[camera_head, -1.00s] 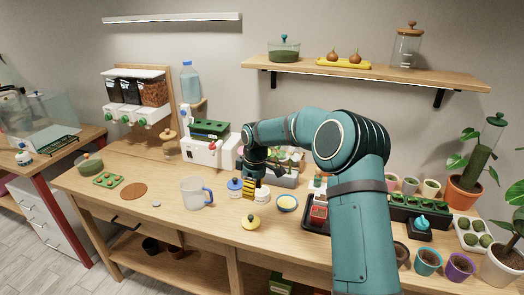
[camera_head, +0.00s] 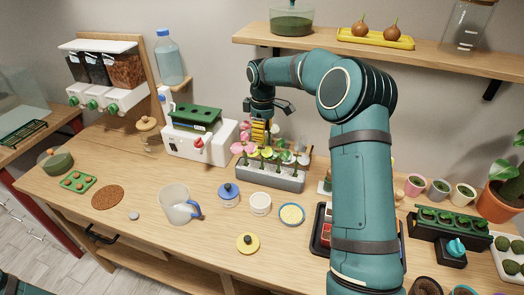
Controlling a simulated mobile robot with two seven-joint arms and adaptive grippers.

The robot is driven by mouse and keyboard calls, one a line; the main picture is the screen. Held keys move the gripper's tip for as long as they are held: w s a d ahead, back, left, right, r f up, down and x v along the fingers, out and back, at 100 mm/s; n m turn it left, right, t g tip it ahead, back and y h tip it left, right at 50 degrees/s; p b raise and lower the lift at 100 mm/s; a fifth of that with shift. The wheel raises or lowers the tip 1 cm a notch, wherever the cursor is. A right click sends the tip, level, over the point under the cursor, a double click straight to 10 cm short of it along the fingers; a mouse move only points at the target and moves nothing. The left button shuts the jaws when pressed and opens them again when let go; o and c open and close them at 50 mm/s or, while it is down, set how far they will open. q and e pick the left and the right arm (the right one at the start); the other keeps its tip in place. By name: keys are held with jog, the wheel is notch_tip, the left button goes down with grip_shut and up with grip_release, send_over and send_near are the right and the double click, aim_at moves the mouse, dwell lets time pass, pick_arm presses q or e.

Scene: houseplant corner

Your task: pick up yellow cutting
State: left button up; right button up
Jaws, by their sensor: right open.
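The grey planter (camera_head: 270,178) stands toward the back of the bench and holds a row of pink, yellow and green cuttings. The yellow cutting (camera_head: 267,153) has a round yellow head near the middle of the row. My right gripper (camera_head: 262,122) is open and points down above the back of the planter, higher than the yellow cutting and apart from it as far as I can see. A yellow striped part shows under its palm and partly overlaps the pink heads behind. My left gripper is out of view.
A white machine with a green tray (camera_head: 192,117) stands left of the planter. The shelf (camera_head: 350,55) hangs above.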

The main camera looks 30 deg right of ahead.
aim_at(262, 151)
jog(key=shift+w+d, duration=0.15)
jog(key=shift+w, duration=0.15)
jog(key=shift+f, duration=0.15)
notch_tip(262, 151, down, 7)
jog(key=shift+s+r+b, duration=0.1)
jog(key=shift+b, duration=0.3)
jog(key=shift+f, duration=3.3)
jog(key=shift+r, duration=0.1)
grip_shut()
